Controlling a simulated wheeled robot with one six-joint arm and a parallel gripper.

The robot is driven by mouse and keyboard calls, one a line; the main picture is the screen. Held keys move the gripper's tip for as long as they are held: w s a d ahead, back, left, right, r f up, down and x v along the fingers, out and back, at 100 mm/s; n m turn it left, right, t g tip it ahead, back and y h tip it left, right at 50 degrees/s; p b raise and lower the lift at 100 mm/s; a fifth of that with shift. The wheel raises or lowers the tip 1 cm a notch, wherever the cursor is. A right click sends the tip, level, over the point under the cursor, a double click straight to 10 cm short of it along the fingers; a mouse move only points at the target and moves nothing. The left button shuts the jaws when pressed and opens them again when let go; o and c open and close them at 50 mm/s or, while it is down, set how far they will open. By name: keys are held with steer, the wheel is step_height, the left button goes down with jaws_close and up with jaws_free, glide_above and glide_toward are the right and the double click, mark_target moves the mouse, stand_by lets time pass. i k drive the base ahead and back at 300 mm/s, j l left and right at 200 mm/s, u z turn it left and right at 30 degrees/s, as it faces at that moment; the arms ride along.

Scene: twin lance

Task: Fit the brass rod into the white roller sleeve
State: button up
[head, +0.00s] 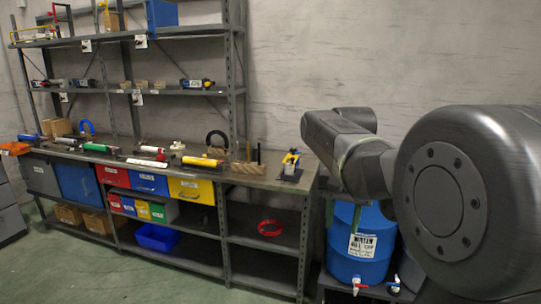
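Several small rollers and tools lie along the long workbench (232,178) in the head view. A white roller (147,163) with a red end lies near the bench's front edge, and another pale roller (150,149) lies just behind it. I cannot tell which is the sleeve. Thin upright rods (258,154) stand on a wooden block at the right part of the bench; they are too small to tell whether one is the brass rod. My arm fills the right side, with its links reaching left. My gripper does not show.
A yellow roller (199,161) and a green roller (99,148) also lie on the bench. A blue and yellow device (291,162) stands at its right end. Shelves rise behind. A blue water barrel (359,235) stands right of the bench. Green floor lies clear at front left.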

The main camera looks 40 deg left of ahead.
mark_target(289, 170)
steer(key=i+j, duration=0.25)
steer(key=j, duration=0.25)
steer(key=i+j, duration=0.3)
steer(key=j, duration=0.2)
steer(key=i+j+u, duration=0.1)
steer(key=i+j, duration=0.15)
steer(key=j, duration=0.25)
steer(key=i+j, duration=0.3)
steer(key=j, duration=0.15)
steer(key=i+j, duration=0.3)
steer(key=j, duration=0.2)
steer(key=i+j+u, duration=0.1)
steer(key=i+j, duration=0.15)
steer(key=j, duration=0.2)
steer(key=i+j, duration=0.3)
steer(key=j, duration=0.15)
